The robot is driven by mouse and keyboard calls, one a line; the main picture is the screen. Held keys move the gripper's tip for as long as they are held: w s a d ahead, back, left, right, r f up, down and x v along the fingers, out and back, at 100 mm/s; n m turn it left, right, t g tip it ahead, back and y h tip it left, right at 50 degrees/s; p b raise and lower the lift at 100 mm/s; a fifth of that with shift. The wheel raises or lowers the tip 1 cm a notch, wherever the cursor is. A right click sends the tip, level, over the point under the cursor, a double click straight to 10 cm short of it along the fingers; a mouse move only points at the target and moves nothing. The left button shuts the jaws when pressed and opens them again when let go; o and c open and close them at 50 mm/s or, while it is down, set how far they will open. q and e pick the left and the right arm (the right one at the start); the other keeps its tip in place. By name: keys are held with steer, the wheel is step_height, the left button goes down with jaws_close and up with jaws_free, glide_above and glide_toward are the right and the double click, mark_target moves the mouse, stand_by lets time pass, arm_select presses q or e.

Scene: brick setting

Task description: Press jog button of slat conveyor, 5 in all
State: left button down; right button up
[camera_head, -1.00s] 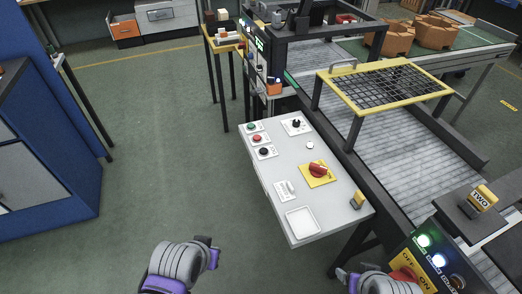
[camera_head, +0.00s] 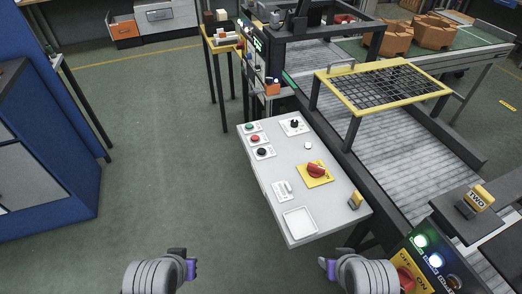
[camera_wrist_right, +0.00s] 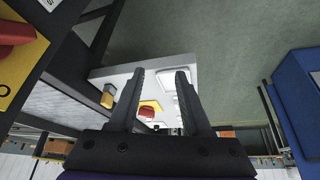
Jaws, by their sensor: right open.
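The pale grey control panel (camera_head: 272,172) of the slat conveyor (camera_head: 392,150) stands in the middle of the head view. It carries a green button (camera_head: 250,128), a red button (camera_head: 255,139), a black button (camera_head: 262,152), a black selector (camera_head: 294,124), a white button (camera_head: 308,145) and a red knob on a yellow plate (camera_head: 316,170). I cannot read which is the jog button. My right gripper (camera_head: 325,264) is below the panel's near edge, apart from it; its open, empty fingers (camera_wrist_right: 160,76) show in the wrist view. My left gripper (camera_head: 187,262) is lower left of the panel; its jaw state is unclear.
A yellow-framed mesh guard (camera_head: 385,85) spans the conveyor. A box with lit lamps and a red switch (camera_head: 425,262) stands at lower right, close to my right arm. A blue cabinet (camera_head: 50,150) stands at left. The floor (camera_head: 170,170) left of the panel is clear.

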jaws_close()
stand_by(1.4)
